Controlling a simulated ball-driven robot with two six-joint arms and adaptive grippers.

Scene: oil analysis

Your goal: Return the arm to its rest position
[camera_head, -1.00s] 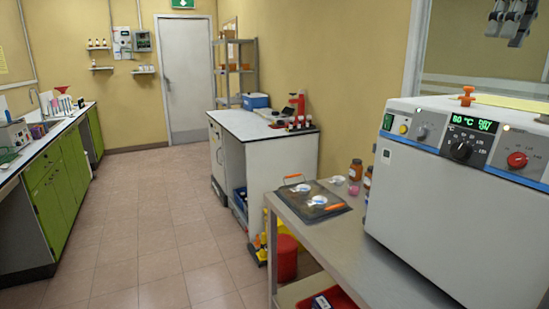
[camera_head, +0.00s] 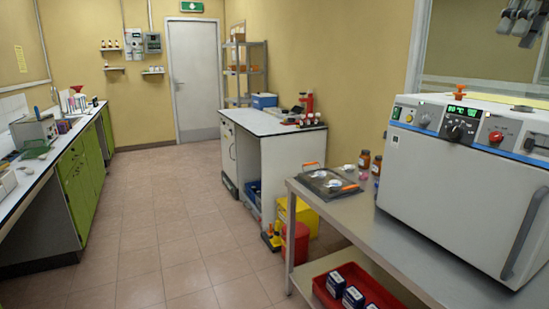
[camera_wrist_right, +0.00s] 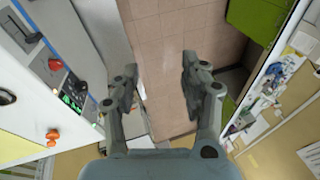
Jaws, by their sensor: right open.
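My right gripper (camera_head: 522,22) shows at the top right corner of the head view, high above the white oven-like machine (camera_head: 455,175). In the right wrist view my right gripper (camera_wrist_right: 158,88) has its two fingers apart with nothing between them. Tiled floor lies far below the gap. The machine's front panel with its orange and red knobs shows at the left of the wrist view (camera_wrist_right: 55,85), beside the fingers and apart from them. My left gripper is in neither view.
A steel table (camera_head: 375,230) carries the machine and a dark tray (camera_head: 328,183) with small white dishes. A red bin (camera_head: 335,270) with boxes sits on its lower shelf. A white cabinet (camera_head: 275,160) stands behind. Green cabinets (camera_head: 82,180) line the left. The tiled floor (camera_head: 180,230) between is clear.

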